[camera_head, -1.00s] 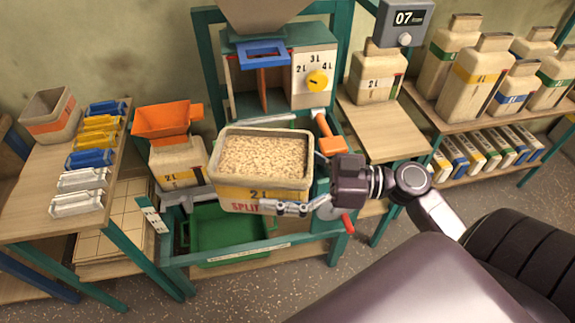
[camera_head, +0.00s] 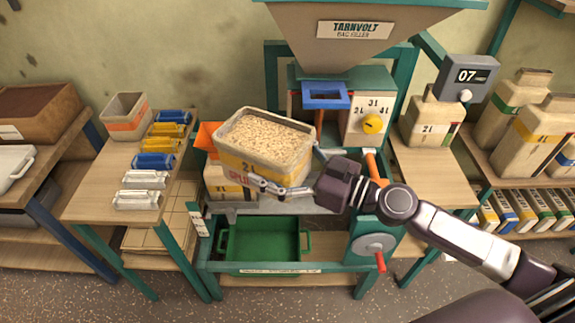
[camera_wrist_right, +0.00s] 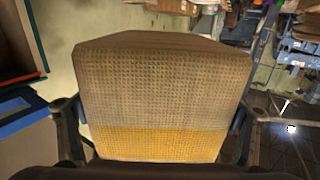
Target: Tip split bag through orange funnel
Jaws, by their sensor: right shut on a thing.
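The split bag (camera_head: 236,163) is an open-topped tan bag with a yellow band marked 2L and red lettering, full of pale grain. My right gripper (camera_head: 285,184) is shut on it and holds it raised, slightly tilted. The bag fills the right wrist view (camera_wrist_right: 160,95), with a finger on each side. The orange funnel (camera_head: 205,138) is mostly hidden behind the bag; only its left edge shows. It sits over a bag (camera_head: 225,190) marked 2L, partly covered. My left gripper is not in view.
The filler machine with its grey hopper (camera_head: 345,45) and blue spout (camera_head: 326,95) stands behind. A green tray (camera_head: 262,245) lies below. A right table (camera_head: 425,165) holds another 2L bag (camera_head: 430,122).

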